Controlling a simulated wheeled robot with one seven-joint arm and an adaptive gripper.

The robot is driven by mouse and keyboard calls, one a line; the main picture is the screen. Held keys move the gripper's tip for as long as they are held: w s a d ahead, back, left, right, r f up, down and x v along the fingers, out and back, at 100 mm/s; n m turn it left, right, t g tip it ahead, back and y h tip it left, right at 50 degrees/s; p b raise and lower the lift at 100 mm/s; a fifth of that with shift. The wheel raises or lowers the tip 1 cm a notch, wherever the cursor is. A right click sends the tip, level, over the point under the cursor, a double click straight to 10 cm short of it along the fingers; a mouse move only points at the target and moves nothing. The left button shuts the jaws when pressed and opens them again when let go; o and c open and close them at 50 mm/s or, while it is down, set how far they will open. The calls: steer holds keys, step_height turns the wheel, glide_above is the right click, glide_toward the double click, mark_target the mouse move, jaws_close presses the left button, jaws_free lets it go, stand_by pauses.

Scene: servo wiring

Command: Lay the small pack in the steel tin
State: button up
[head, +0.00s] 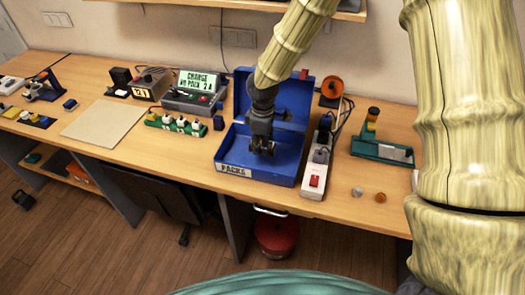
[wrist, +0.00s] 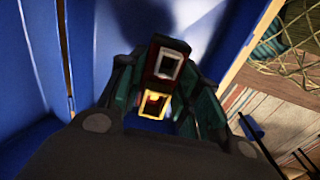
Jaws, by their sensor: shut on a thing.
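The steel tin (head: 268,176) is blue, labelled PACKS, and stands open with its lid raised at the back, right of the middle of the bench. My gripper (head: 263,147) points down inside the tin's opening. In the wrist view my gripper (wrist: 160,90) is shut on the small pack (wrist: 168,64), a dark red block with a pale square and a yellow connector end. The tin's blue walls (wrist: 45,60) surround it there. In the head view the pack is mostly hidden by the fingers. I cannot tell whether it touches the tin's floor.
A white power strip (head: 315,170) stands close against the tin's right side. A green rack (head: 175,125) with several plugs and a charger (head: 200,90) reading "CHARGE NO PACK 2 A" are to the left. A pale mat (head: 104,122) lies further left.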

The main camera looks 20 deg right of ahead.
mark_target(261, 158)
steer(key=w+f, duration=0.1)
steer(key=f, duration=0.1)
steer(key=w+f, duration=0.2)
steer(key=shift+f+p, duration=0.1)
steer(key=shift+p, duration=0.25)
steer(key=shift+s+f, duration=0.15)
steer(key=shift+f, duration=0.2)
steer(key=shift+s+f, duration=0.25)
steer(key=shift+s+r, duration=0.1)
steer(key=shift+s, duration=0.35)
steer(key=shift+w+f, duration=0.4)
steer(key=o, duration=0.9)
steer(key=shift+w, duration=0.1)
steer(key=shift+o, duration=0.9)
steer(key=shift+s+r, duration=0.2)
steer(key=shift+s, duration=0.1)
steer(key=shift+w, duration=0.1)
